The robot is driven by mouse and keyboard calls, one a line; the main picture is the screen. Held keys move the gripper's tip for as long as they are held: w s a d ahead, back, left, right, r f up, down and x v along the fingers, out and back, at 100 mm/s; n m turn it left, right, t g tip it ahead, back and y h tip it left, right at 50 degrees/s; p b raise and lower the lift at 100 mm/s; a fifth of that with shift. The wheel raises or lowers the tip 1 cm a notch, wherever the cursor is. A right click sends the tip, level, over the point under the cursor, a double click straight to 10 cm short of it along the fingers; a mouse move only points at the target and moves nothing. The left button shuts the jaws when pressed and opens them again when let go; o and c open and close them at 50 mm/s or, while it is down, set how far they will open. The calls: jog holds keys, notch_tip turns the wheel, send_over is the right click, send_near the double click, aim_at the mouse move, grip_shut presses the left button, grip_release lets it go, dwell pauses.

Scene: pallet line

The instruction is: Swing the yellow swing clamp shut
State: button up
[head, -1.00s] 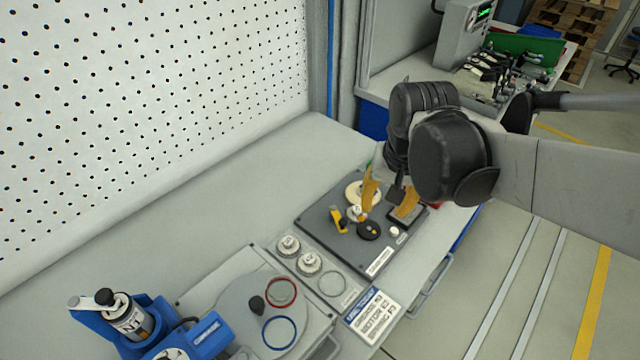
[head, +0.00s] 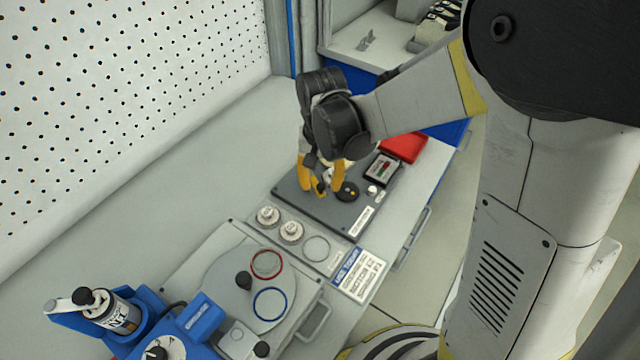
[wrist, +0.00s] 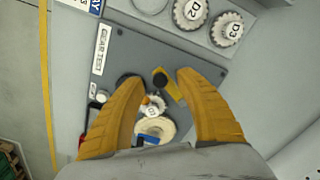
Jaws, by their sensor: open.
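The yellow swing clamp (wrist: 171,87) with its black knob lies on the dark grey gear test plate (wrist: 200,52) and shows between my fingertips in the wrist view. In the head view the clamp (head: 321,189) is partly hidden by my fingers. My gripper (head: 320,183) is open, pointing down with one orange finger on each side of the clamp. It also shows in the wrist view (wrist: 162,80). Whether a finger touches the clamp, I cannot tell. A small white gear (wrist: 152,108) and a larger cream gear (wrist: 160,129) sit near the clamp, between my fingers.
A black disc (head: 347,192) is right of my fingers on the plate. A small display box (head: 381,168) and a red tray (head: 403,147) stand beyond. Labelled white gears (head: 290,231), a round grey turntable (head: 225,272) and a blue holder (head: 150,325) are nearer the front.

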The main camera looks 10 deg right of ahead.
jog(key=shift+f, duration=0.5)
jog(key=shift+c, duration=0.6)
grip_shut()
